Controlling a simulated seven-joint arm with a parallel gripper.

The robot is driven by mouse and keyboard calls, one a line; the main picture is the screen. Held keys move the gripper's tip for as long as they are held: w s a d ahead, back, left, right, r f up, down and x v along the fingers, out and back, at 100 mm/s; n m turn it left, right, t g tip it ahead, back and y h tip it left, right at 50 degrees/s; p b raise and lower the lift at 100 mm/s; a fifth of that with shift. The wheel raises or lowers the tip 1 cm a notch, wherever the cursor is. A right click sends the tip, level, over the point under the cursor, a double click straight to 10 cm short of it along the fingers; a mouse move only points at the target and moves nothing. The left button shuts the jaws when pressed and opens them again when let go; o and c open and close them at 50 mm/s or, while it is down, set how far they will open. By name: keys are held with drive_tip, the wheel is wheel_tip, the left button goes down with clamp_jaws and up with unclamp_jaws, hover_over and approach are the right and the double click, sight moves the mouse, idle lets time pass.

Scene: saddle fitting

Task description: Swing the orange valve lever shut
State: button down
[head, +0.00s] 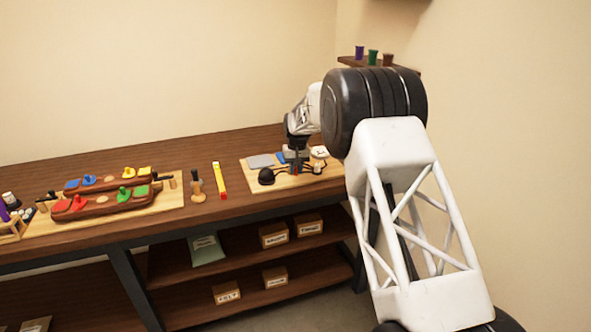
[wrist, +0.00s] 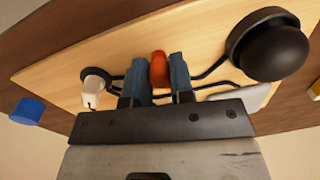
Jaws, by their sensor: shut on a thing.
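The orange valve lever (wrist: 159,66) shows in the wrist view as a short orange-red end between two blue fingertips. My gripper (wrist: 158,78) is shut on it, with one finger on each side. In the head view my gripper (head: 297,166) reaches down over the light wooden board (head: 251,164) at the right part of the bench. The lever is small and mostly hidden there. The valve body and the lever's lower part are hidden by my fingers, so its angle cannot be told.
A black dome (wrist: 272,52) stands to the right of my fingers in the wrist view, and a white-capped post (wrist: 93,90) to the left. Dark bent rods run close beside the fingers. A yellow bar (head: 219,180) and a board of coloured pieces (head: 176,196) lie farther left.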

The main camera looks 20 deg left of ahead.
sight(297, 168)
drive_tip(key=c, duration=1)
unclamp_jaws()
drive_tip(key=shift+w+d+r, duration=0.1)
drive_tip(key=shift+r, duration=1.85)
drive_tip(key=shift+w+d+r, duration=0.1)
drive_tip(key=shift+r, duration=1.85)
